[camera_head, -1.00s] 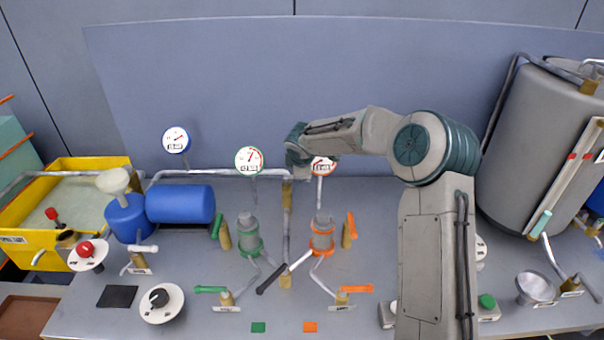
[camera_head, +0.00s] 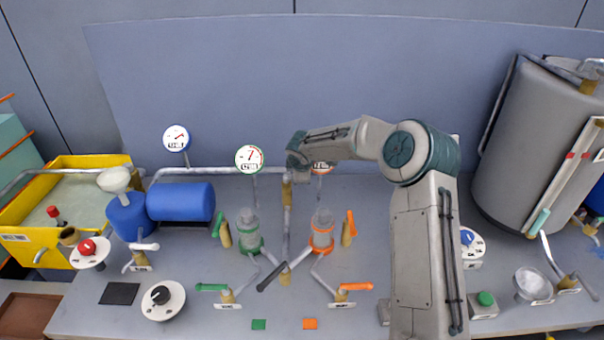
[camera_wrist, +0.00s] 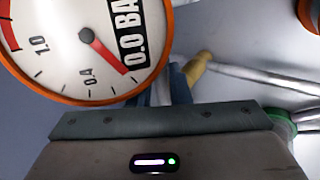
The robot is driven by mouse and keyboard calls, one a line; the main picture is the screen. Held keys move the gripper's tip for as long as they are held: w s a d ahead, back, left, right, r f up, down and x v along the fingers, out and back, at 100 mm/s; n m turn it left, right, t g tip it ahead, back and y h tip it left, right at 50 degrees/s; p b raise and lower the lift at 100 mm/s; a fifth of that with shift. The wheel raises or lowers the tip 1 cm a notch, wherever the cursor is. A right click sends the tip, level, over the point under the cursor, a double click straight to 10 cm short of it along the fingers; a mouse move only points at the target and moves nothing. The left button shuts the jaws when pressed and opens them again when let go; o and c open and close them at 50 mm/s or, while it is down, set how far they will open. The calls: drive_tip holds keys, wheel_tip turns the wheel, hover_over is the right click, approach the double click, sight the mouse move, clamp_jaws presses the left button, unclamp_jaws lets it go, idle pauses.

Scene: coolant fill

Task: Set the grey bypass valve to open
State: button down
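The grey bypass valve is most likely the one with the dark grey lever (camera_head: 271,277), low in the middle of the bench, by a brass body (camera_head: 285,281). The lever slants from lower left to upper right. My gripper (camera_head: 297,167) is up behind and above it, in front of the orange-rimmed gauge (camera_head: 322,168), well apart from the lever. In the wrist view that gauge (camera_wrist: 85,45) is large and close and its needle points near 0.0. My gripper's grey housing fills the bottom of the wrist view.
Green (camera_head: 211,287) and orange (camera_head: 356,286) levers flank the grey one at the front. More stand upright behind: green (camera_head: 218,226) and orange (camera_head: 351,222). Sight glasses with green (camera_head: 248,240) and orange (camera_head: 322,240) bands stand close by. A grey tank (camera_head: 535,150) is at right.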

drive_tip(key=shift+f+b, duration=0.1)
drive_tip(key=shift+b, duration=0.3)
drive_tip(key=s+a+m+g+h+b, duration=0.1)
drive_tip(key=s+a+m+g+h, duration=0.1)
drive_tip(key=m, duration=0.5)
drive_tip(key=s+a+m+g+h+b, duration=0.1)
drive_tip(key=a+m+g+h, duration=0.2)
drive_tip(key=m, duration=0.4)
drive_tip(key=shift+s+m+h, duration=0.35)
drive_tip(key=shift+m+h, duration=0.05)
drive_tip(key=shift+h, duration=0.4)
drive_tip(key=shift+a, duration=0.15)
drive_tip(key=c, duration=1.3)
unclamp_jaws()
drive_tip(key=shift+c, duration=0.2)
